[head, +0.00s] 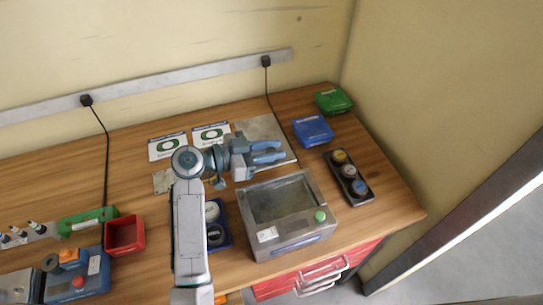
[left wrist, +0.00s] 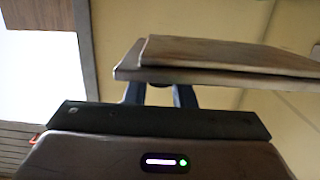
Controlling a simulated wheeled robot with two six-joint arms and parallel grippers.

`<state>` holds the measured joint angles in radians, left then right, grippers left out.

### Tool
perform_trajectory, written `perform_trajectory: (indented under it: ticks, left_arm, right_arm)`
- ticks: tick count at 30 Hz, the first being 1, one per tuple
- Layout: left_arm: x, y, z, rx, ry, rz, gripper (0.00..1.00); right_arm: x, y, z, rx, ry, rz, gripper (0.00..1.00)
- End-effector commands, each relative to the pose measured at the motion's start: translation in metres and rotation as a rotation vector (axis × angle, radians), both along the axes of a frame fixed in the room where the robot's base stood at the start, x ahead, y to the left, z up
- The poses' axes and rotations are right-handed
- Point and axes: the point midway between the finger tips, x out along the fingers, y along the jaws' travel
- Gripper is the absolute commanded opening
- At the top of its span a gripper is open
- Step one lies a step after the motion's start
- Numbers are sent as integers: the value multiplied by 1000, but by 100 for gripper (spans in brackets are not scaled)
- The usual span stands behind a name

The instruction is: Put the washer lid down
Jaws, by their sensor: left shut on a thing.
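The washer (head: 322,238) is a grey metal box at the front of the bench, with a dark recessed top and a green button. The washer lid (head: 262,126) shows as a pale grey panel behind the box. My left gripper (head: 284,152) is at this panel and covers part of it. In the left wrist view the lid (left wrist: 220,55) is a flat plate across the fingers, seen nearly edge-on. My left gripper is shut on it; the grip point is partly hidden. My right gripper is not in view.
A blue box (head: 313,130), a green box (head: 333,101) and a dark tray with round pieces (head: 362,196) stand right of the washer. A blue tray (head: 224,236) is close on its left. A red bin (head: 124,235) is further left.

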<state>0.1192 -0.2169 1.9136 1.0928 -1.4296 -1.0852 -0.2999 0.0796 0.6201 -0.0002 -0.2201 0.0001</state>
Motion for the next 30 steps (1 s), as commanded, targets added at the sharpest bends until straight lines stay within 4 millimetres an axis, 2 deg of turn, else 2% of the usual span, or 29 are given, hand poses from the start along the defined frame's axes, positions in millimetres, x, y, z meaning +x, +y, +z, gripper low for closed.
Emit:
perform_trajectory:
  ticks: [5, 13, 21, 30]
  left_arm:
    - [12, -2, -3, 0, 0, 0, 0]
    - [12, -2, -37, 1, 1, 1, 0]
    - [12, -2, -36, 0, -1, 1, 0]
    - [12, -2, -45, 0, -1, 1, 0]
  right_arm:
    - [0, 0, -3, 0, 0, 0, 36]
    - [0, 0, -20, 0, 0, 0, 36]
    - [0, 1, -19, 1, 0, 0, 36]
    - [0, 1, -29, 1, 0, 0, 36]
